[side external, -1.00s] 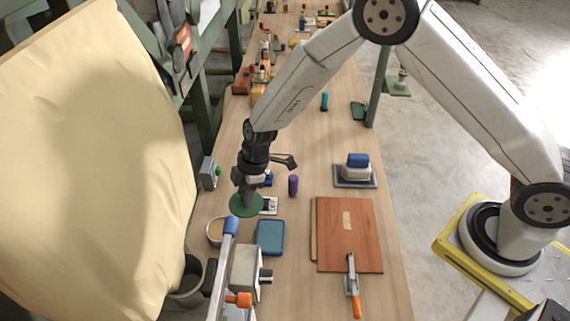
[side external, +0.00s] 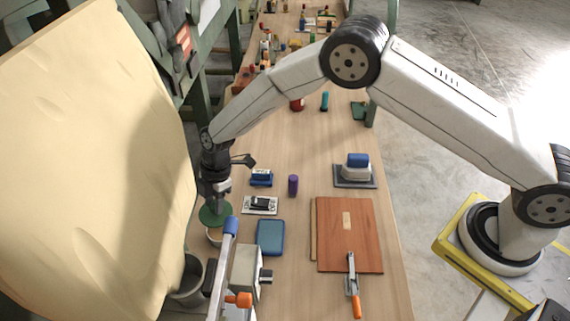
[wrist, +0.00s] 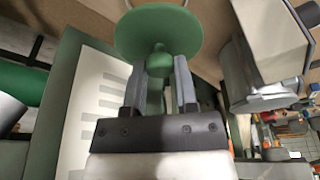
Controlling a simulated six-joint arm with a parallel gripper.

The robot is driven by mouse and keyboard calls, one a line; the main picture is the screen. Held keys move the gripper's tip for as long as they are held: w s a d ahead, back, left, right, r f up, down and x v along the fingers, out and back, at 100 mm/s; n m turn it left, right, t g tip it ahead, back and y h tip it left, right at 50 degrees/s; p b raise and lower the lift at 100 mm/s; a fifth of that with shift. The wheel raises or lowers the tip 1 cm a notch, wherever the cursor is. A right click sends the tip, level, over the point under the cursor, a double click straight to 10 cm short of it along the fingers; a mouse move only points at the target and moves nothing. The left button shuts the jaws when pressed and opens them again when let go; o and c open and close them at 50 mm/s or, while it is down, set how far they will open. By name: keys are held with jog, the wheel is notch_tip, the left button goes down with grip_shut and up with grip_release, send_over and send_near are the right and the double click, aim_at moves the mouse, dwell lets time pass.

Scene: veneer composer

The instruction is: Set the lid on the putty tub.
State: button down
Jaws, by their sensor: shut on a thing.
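The lid is a round green disc with a knob; it shows in the side view (side external: 213,215) and in the wrist view (wrist: 158,30). My gripper (side external: 216,199) is shut on the lid's knob, which sits between the two fingers in the wrist view (wrist: 160,78).
A blue pad (side external: 270,237), a black-and-white device (side external: 261,204) and a purple cylinder (side external: 293,185) lie further right. A large veneer sheet (side external: 90,160) hangs at left.

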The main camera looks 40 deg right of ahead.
aim_at(219, 218)
jog(key=shift+f, duration=0.15)
jog(key=shift+f, duration=2.55)
jog(key=shift+f, duration=0.8)
dwell(1.1)
jog(key=shift+c, duration=1.6)
grip_release()
jog(key=shift+r, duration=0.1)
jog(key=shift+r, duration=3.4)
